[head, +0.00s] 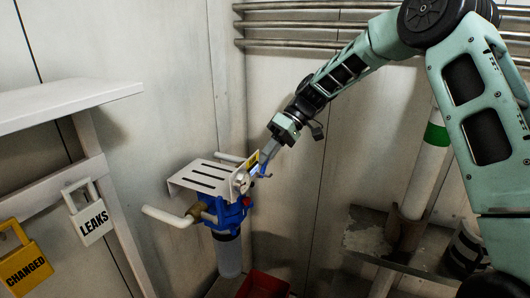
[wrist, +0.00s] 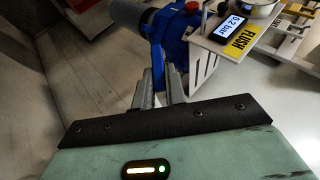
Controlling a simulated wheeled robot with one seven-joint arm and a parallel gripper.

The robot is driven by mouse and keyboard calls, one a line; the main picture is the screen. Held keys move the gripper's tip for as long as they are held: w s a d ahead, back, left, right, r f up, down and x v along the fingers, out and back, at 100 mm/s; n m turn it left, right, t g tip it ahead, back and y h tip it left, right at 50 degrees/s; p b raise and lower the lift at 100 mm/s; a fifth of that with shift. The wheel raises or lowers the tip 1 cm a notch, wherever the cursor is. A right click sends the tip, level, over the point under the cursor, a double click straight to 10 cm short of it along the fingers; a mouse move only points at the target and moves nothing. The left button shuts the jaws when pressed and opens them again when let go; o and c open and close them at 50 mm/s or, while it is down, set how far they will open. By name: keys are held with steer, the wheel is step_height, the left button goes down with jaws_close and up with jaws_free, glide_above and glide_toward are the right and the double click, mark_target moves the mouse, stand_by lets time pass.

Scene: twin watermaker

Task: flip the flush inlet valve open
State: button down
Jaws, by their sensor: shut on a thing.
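The flush assembly has a blue body (head: 228,212) under a slotted metal bracket (head: 205,178), left of centre in the head view. In the wrist view its blue body (wrist: 168,27) lies just beyond my fingers, beside a yellow FLUSH label (wrist: 238,41). My gripper (head: 262,164) reaches down from the upper right to the right side of the assembly. In the wrist view my gripper (wrist: 160,78) has its fingers close together on a narrow blue part, seemingly the valve's lever.
A display (wrist: 231,26) reads 0.2 bar beside the label. A red knob (wrist: 193,6) is close to the fingers. A white pipe (head: 168,216) sticks out left. A white shelf (head: 65,100) with LEAKS (head: 93,222) and CHANGED (head: 25,265) tags stands left. A red bin (head: 262,285) is below.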

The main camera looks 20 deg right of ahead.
steer(key=shift+w+d+f+m+g+y+b, duration=0.25)
steer(key=shift+f+m+g+y+b, duration=0.35)
steer(key=shift+y, duration=0.75)
steer(key=shift+w+d+f+m+g+y+b, duration=0.2)
steer(key=shift+f+m+g+y+b, duration=0.15)
steer(key=shift+f+g+y, duration=0.6)
steer(key=shift+w+d+f+m+g+y+b, duration=0.35)
steer(key=shift+g+y, duration=0.5)
steer(key=shift+y, duration=0.85)
steer(key=shift+s+a+f, duration=0.1)
steer(key=shift+f, duration=0.05)
steer(key=c, duration=1.7)
jaws_free()
step_height(320, 180, up, 10)
steer(key=b, duration=0.3)
